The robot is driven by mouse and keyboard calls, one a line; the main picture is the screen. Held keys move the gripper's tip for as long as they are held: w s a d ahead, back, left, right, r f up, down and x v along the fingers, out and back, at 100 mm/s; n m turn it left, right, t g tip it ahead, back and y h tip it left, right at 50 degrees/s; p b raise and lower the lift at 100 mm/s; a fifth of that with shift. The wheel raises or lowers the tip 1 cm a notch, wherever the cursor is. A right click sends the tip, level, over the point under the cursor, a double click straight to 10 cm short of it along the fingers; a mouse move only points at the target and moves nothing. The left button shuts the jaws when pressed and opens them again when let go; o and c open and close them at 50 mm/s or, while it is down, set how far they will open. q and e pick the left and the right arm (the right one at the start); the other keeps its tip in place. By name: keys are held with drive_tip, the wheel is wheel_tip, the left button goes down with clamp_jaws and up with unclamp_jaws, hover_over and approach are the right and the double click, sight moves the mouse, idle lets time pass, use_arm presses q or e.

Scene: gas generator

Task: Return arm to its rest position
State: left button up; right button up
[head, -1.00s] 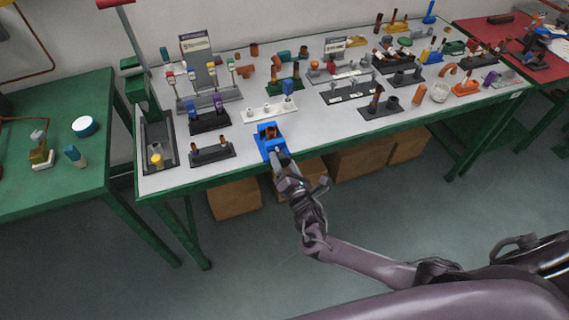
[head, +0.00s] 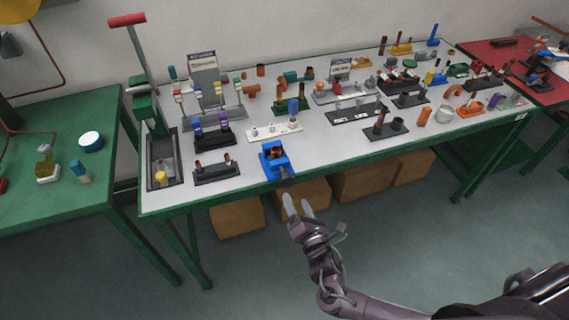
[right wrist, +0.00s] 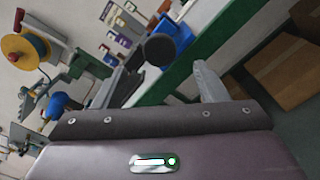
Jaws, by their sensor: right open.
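My right gripper (head: 298,207) is open and empty. In the head view it hangs in the air just in front of the table's front edge, below a blue holder. The blue holder (head: 274,160) stands at the front edge of the white-topped table, with a brown piece inside it. My right arm comes in from the lower right. In the right wrist view a grey finger (right wrist: 208,80) points up beside the table edge, and the blue holder (right wrist: 170,40) shows beyond. My left gripper is not in view.
The white-topped table (head: 340,149) with a green frame carries several stands and fittings. A green press (head: 150,110) stands at its left end. A green table (head: 95,180) is at the left, a red table (head: 500,55) at the far right. Cardboard boxes (head: 238,217) sit underneath.

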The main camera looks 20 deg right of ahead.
drive_tip(key=s+d+f+m+g+h, duration=0.1)
drive_tip(key=s+d+f+m+g, duration=0.25)
drive_tip(key=f, duration=0.45)
drive_tip(key=s+d+f+m+g, duration=0.2)
drive_tip(key=s+f+m, duration=0.3)
drive_tip(key=f, duration=0.3)
drive_tip(key=s+d+f+m+g+h, duration=0.1)
drive_tip(key=s+d+f+m+g, duration=0.2)
drive_tip(key=f, duration=0.5)
drive_tip(key=s+a+f+m+g, duration=0.1)
drive_tip(key=s+f+m, duration=0.3)
drive_tip(key=s, duration=0.5)
drive_tip(key=s+a+f+m+g+y, duration=0.1)
drive_tip(key=s+f+m+g, duration=0.3)
drive_tip(key=s, duration=0.6)
drive_tip(key=s+a+f+m+g, duration=0.1)
drive_tip(key=s+f+m+g, duration=0.2)
drive_tip(key=s, duration=0.6)
wheel_tip(320, 180, down, 3)
drive_tip(key=shift+s+a+r+m, duration=0.2)
drive_tip(key=shift+s+m, duration=0.2)
drive_tip(key=shift+m, duration=0.65)
drive_tip(key=shift+g, duration=0.25)
